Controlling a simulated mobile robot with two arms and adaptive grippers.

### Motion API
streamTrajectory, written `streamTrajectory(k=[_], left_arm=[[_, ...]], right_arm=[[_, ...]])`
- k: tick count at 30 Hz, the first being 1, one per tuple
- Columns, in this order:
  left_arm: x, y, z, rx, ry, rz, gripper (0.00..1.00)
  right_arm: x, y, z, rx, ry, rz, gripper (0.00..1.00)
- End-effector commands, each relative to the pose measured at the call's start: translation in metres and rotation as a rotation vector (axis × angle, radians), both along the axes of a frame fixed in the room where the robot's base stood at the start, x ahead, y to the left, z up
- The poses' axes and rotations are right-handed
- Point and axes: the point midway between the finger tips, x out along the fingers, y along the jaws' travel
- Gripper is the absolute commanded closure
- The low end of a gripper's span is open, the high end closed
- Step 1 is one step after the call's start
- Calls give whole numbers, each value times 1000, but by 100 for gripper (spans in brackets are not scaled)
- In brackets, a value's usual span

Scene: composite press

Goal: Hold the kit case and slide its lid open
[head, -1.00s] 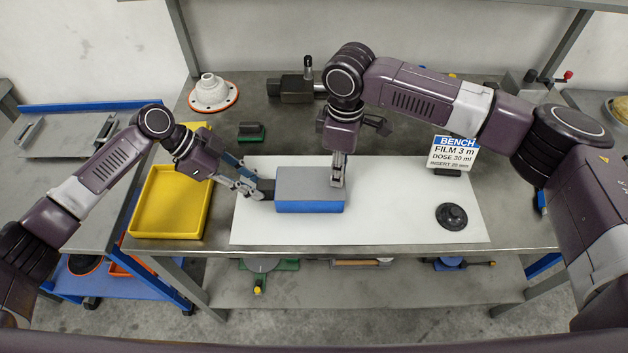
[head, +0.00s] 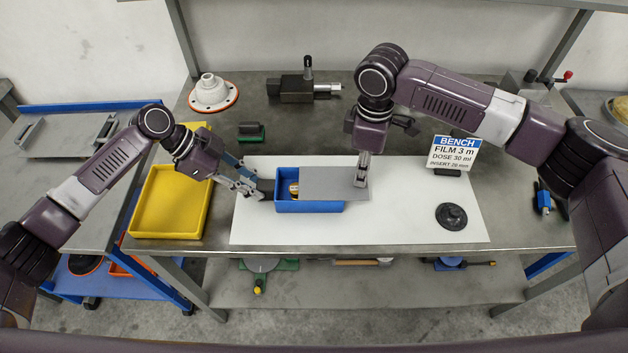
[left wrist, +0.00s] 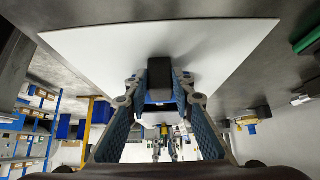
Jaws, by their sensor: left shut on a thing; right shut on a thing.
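The blue kit case (head: 311,207) sits on the white mat. Its grey lid (head: 335,183) is slid part way to the right and overhangs the case's right end. The left end of the case is uncovered, and a small yellowish item (head: 294,189) shows inside. My left gripper (head: 262,190) is shut on the dark handle at the case's left end; the handle (left wrist: 160,80) also shows between the fingers in the left wrist view. My right gripper (head: 361,181) points down and is shut on the lid near its right end. The rest of the case's inside is hidden under the lid.
A yellow tray (head: 205,222) stands to the left. A black round knob-like part (head: 451,216) and a bench sign (head: 454,153) are at the right. The white mat (head: 420,220) is clear between the lid and the black part.

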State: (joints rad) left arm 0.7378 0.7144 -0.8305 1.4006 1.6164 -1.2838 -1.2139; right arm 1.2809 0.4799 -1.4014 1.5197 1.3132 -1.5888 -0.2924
Motion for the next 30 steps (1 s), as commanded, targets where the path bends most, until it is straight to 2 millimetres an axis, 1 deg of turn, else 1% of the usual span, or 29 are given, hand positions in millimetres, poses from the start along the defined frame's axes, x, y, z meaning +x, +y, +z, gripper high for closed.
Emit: streamTrajectory(k=[1,21,30], left_arm=[[0,2,-1,4,0,1,100],[0,2,-1,5,1,2,100],[0,2,-1,5,1,2,100]], right_arm=[[0,-5,-1,-5,1,-3,100],[0,-39,0,-5,1,-3,100],[0,-48,0,-4,1,-2,100]])
